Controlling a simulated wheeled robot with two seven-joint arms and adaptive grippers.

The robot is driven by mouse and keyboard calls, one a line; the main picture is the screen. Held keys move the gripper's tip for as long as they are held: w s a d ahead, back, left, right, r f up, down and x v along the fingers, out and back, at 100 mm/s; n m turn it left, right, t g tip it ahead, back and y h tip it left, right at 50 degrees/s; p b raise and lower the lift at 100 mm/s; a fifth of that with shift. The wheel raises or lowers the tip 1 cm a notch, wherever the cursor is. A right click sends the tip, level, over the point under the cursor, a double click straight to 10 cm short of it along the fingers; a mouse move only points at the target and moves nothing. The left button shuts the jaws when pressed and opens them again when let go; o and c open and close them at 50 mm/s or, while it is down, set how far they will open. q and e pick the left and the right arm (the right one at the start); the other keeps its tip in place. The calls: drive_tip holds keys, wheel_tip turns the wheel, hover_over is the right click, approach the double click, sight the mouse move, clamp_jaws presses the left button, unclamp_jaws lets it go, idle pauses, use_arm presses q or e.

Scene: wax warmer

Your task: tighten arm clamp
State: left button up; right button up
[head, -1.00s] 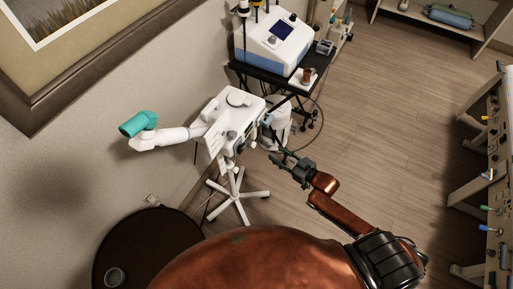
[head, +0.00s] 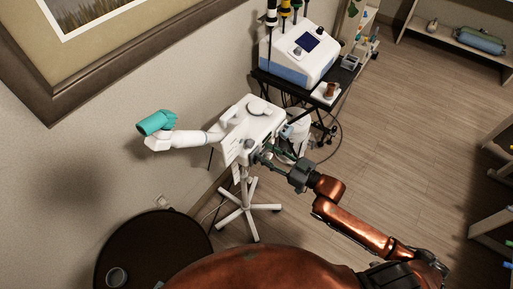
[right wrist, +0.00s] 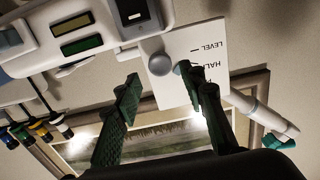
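The white wax warmer unit (head: 252,122) stands on a white wheeled stand. A jointed white arm (head: 190,138) reaches left from it to a teal end piece (head: 156,122). My right gripper (head: 262,154) is at the unit's near side, its fingers pointing at it. In the right wrist view my right gripper (right wrist: 158,76) is open, its two green fingers apart. A round grey knob (right wrist: 157,60) shows just beyond and between the fingertips. A white plate marked LEVEL and HALF (right wrist: 190,50) is behind the right finger. Contact with the knob cannot be told. My left gripper is not in view.
A blue-and-white machine (head: 298,55) sits on a black cart behind the unit. A dark round table (head: 150,245) with a small cup is at lower left. The wall and a framed picture (head: 110,45) are left. Wooden floor (head: 410,130) is open on the right.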

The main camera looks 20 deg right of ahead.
sight(253, 145)
drive_tip(key=shift+b+x, duration=0.9)
drive_tip(key=shift+x, duration=1.25)
drive_tip(key=shift+w+a+p, duration=0.1)
drive_tip(key=shift+a+p, duration=0.05)
drive_tip(key=shift+p, duration=0.25)
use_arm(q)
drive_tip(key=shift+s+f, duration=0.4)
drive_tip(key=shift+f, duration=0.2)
use_arm(e)
drive_tip(key=shift+c, duration=0.2)
